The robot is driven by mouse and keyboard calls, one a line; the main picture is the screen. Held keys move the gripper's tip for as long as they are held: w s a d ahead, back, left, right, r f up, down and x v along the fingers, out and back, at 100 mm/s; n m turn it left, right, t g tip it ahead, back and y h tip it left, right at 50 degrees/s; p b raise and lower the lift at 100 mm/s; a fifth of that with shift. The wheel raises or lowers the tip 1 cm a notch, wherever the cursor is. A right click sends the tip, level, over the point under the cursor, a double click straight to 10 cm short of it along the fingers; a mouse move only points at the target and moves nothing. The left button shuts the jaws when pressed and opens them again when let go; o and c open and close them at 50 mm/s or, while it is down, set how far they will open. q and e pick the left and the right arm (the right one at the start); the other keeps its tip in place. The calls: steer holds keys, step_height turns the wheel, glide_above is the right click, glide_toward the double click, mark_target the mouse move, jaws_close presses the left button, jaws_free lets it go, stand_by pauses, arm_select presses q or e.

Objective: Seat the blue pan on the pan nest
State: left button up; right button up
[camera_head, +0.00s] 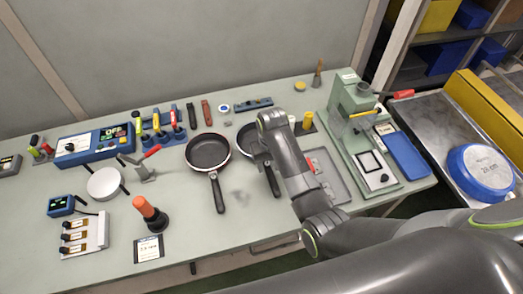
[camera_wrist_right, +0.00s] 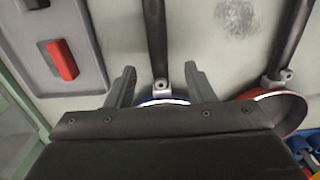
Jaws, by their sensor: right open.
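The blue pan (camera_head: 246,139) lies on the bench with its dark handle toward the front edge; my right arm hides much of it. In the wrist view its handle (camera_wrist_right: 155,35) runs away from me, and a sliver of blue rim shows. My right gripper (camera_wrist_right: 160,82) is open, its fingertips on either side of the handle's root at the pan. I cannot tell whether they touch it. A round blue-rimmed piece with a pale, labelled centre (camera_head: 482,170), which looks like the pan nest, sits on the grey surface at the right. My left gripper is not in view.
A red-rimmed dark pan (camera_head: 208,151) lies just left of the blue pan. A grey tray with a red block (camera_wrist_right: 62,60) is close on the other side. A green press (camera_head: 352,110) and blue plate (camera_head: 408,155) stand between the bench pans and the right-hand surface.

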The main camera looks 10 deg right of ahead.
mark_target(269, 171)
steer(key=shift+w+d+f+p, duration=0.1)
steer(key=shift+w+f+p, duration=0.15)
steer(key=shift+f, duration=0.8)
steer(key=shift+w+f+p, duration=0.2)
steer(key=shift+f, duration=1.5)
steer(key=shift+r, duration=0.1)
jaws_close()
